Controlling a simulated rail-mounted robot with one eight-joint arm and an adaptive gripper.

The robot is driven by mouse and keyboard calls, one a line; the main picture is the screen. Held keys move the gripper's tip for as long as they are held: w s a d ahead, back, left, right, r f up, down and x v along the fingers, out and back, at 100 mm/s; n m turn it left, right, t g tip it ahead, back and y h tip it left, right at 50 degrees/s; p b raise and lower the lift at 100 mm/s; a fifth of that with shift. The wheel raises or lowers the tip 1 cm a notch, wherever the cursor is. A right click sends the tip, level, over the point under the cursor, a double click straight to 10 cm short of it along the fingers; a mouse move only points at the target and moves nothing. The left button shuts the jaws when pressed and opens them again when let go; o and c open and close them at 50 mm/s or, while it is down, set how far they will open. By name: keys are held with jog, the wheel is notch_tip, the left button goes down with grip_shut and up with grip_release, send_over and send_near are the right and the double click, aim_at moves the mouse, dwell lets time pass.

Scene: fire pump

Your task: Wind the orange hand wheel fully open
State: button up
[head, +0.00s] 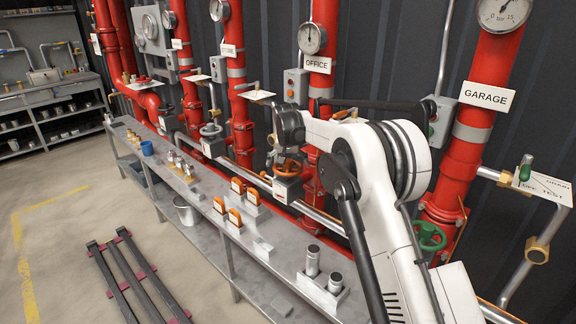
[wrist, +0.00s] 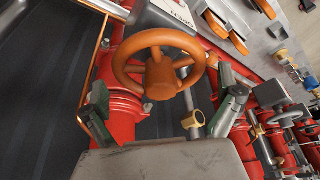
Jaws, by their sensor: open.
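The orange hand wheel (wrist: 160,78) is large in the wrist view, with its hub and spokes facing the camera. In the head view the wheel (head: 288,169) sits on the red pipe labelled OFFICE, just below my wrist and partly covered by it. My gripper (wrist: 163,90) is open, with one finger on each side of the lower part of the wheel in the picture. Gaps show between both fingers and the rim, and nothing is held. The fingertips are hard to make out in the head view.
A grey bench (head: 275,275) with orange-handled parts and metal cylinders runs in front of the pipes. A green hand wheel (head: 428,236) is on the GARAGE pipe (head: 468,150) at right. A brass fitting (wrist: 193,119) on a thin pipe lies near the right finger.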

jog(key=m+h, duration=0.2)
jog(key=m, duration=0.2)
jog(key=shift+a+m, duration=0.15)
jog(key=shift+m, duration=0.25)
jog(key=m+g+h+p, duration=0.1)
jog(key=m, duration=0.3)
jog(key=shift+m, duration=0.4)
jog(key=shift+c, duration=0.2)
jog(key=c, duration=1.3)
jog(key=shift+o, duration=0.2)
jog(key=shift+f+n+b, duration=0.15)
jog(key=shift+n+b, duration=0.45)
jog(key=shift+n, duration=0.5)
jog(key=n+y+b, duration=0.1)
jog(key=n, duration=0.2)
jog(key=shift+t, duration=0.3)
jog(key=shift+n+y, duration=0.7)
jog(key=shift+n, duration=0.8)
jog(key=shift+d+b, duration=0.2)
jog(key=shift+b, duration=0.1)
